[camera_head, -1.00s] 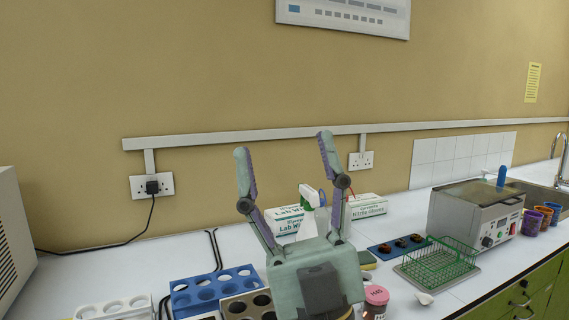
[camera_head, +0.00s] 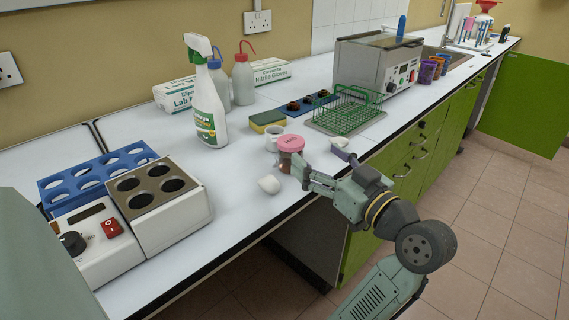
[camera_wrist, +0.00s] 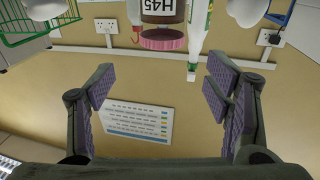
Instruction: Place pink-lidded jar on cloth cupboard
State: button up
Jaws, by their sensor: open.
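The pink-lidded jar (camera_head: 291,156) stands upright on the white bench near its front edge. It holds something brown, and its label reads H45 in the wrist view (camera_wrist: 163,12), where everything appears upside down. My gripper (camera_head: 324,164) is open and empty at the bench's front edge, just right of the jar in the head view. In the wrist view the jar is beyond and between the spread fingers (camera_wrist: 163,88), apart from them. Green cupboard fronts (camera_head: 408,160) run below the bench; I cannot tell which is the cloth cupboard.
A white mug (camera_head: 274,137) and a small white item (camera_head: 268,184) stand close to the jar. A spray bottle (camera_head: 209,108), sponge (camera_head: 267,121) and green wire basket (camera_head: 349,112) are behind. A block heater (camera_head: 158,200) is left. Floor (camera_head: 480,215) is open at right.

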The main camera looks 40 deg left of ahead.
aim_at(292, 150)
jog(key=shift+g, duration=0.4)
jog(key=a, duration=0.1)
jog(key=a+f, duration=0.1)
jog(key=a, duration=0.1)
jog(key=w+a+f+p, duration=0.1)
jog(key=shift+a+f, duration=0.25)
jog(key=shift+a, duration=0.05)
jog(key=p+x, duration=0.2)
jog(key=x, duration=0.2)
jog(key=shift+r, duration=0.1)
jog(key=shift+w+a, duration=0.25)
jog(key=shift+a, duration=0.25)
jog(key=shift+c, duration=0.4)
jog(key=c, duration=1.4)
